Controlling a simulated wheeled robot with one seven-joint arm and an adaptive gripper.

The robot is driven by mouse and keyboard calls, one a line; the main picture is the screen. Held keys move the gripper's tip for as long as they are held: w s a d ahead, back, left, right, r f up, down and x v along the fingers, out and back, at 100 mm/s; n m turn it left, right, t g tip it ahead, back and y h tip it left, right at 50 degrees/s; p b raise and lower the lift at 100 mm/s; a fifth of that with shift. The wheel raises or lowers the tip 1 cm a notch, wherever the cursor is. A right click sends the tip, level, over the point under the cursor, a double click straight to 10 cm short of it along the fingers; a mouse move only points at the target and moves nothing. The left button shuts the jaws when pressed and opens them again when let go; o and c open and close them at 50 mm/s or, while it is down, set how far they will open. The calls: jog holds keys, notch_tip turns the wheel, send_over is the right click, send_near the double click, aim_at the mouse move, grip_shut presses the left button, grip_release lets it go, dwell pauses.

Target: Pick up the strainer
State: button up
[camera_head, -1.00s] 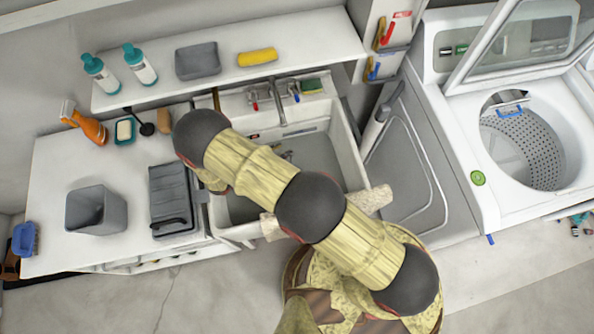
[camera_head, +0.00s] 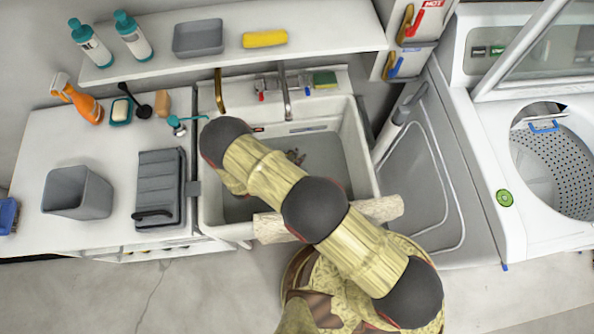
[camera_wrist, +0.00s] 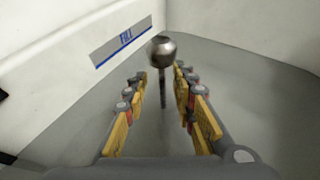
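In the wrist view my gripper (camera_wrist: 160,112) is open, with its two orange-padded fingers apart. A metal piece with a rounded head (camera_wrist: 163,48) and a thin dark stem stands out ahead, in line with the gap between the fingers. It may be the strainer, but I cannot tell, nor whether the fingers touch it. In the head view my arm reaches over the white sink (camera_head: 360,150) and hides part of its basin. A small dark shape (camera_head: 295,157) shows in the basin, too small to identify. A teal-handled utensil (camera_head: 178,123) lies on the counter left of the sink.
The sink wall (camera_wrist: 75,75) with a blue label is close on the left in the wrist view. A faucet (camera_head: 285,95) rises behind the basin. A washer (camera_head: 490,190) is right.

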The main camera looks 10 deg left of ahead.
jog(key=x, duration=0.2)
jog(key=b+x, duration=0.1)
jog(key=x, duration=0.1)
jog(key=shift+d+f, duration=0.2)
jog(key=shift+f, duration=0.2)
jog(key=shift+c, duration=0.6)
grip_shut()
